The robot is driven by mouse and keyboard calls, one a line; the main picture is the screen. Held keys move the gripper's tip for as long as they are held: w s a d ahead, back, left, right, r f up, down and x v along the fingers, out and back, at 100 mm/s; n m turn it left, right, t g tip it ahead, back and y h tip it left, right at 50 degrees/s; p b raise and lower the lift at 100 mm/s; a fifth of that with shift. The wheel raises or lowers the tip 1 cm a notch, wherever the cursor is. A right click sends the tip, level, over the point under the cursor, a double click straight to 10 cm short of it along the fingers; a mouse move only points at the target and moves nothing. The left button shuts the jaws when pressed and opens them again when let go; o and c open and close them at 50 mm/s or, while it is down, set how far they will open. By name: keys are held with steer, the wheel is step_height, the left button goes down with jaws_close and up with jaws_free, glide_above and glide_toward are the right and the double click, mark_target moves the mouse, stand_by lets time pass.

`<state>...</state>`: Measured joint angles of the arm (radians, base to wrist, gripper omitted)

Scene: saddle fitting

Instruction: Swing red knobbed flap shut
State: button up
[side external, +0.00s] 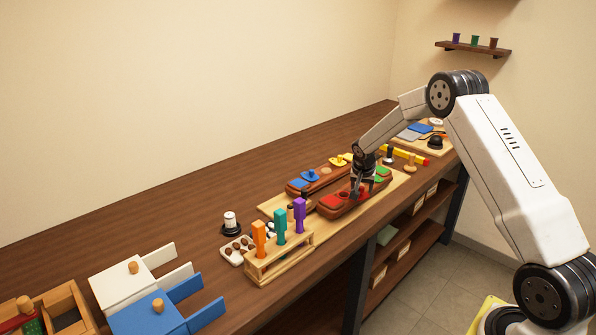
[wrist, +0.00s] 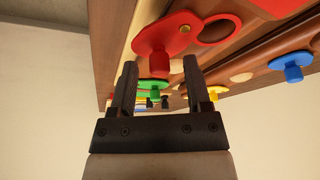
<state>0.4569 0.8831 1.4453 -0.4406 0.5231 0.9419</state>
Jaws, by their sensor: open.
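The red knobbed flap (wrist: 151,39) shows in the wrist view, turned out to one side on a small brass pivot. A red ring (wrist: 217,28) is beside it, and the hole in the ring is uncovered. The flap's red knob (wrist: 159,62) appears between my fingertips in that view; I cannot tell whether either finger touches it. My gripper (wrist: 160,68) is open and empty. In the side external view my gripper (side external: 361,190) is low over the red-topped wooden block (side external: 337,207), and its fingers hide part of the red pieces.
A blue knobbed flap (wrist: 290,62), a green one (wrist: 153,88) and a yellow one (side external: 340,160) are close by. A rack with orange, teal and purple figures (side external: 280,225) stands at the near left. White and blue boxes (side external: 150,310) are farther left. The back bench strip is clear.

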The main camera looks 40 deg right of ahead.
jaws_close()
